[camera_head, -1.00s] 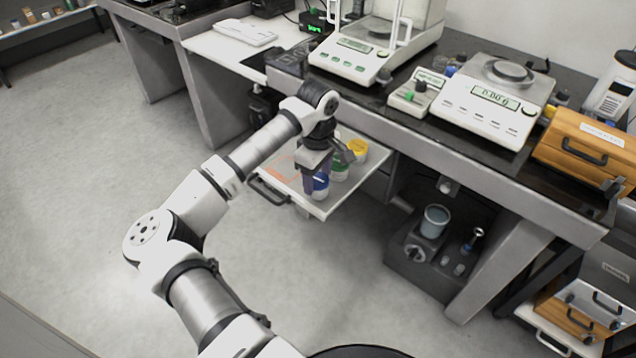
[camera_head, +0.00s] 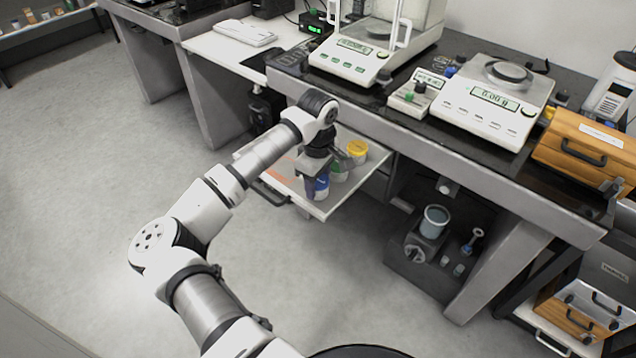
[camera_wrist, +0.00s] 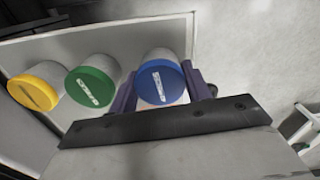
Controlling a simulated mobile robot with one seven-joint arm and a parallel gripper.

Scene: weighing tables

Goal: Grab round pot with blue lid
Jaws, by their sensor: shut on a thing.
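The round pot with the blue lid (camera_wrist: 162,83) stands between the two fingers of my gripper (camera_wrist: 160,92) in the wrist view. The fingers are shut on its sides, and the blue lid shows from above with a white label on it. In the head view the blue-lidded pot (camera_head: 322,187) shows partly at the front of the open drawer, with my gripper (camera_head: 314,186) around it. I cannot tell whether the pot touches the drawer floor.
A green-lidded pot (camera_wrist: 93,86) and a yellow-lidded pot (camera_wrist: 36,88) stand beside it in the pulled-out drawer (camera_head: 352,190). Open floor (camera_head: 100,190) lies to the left.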

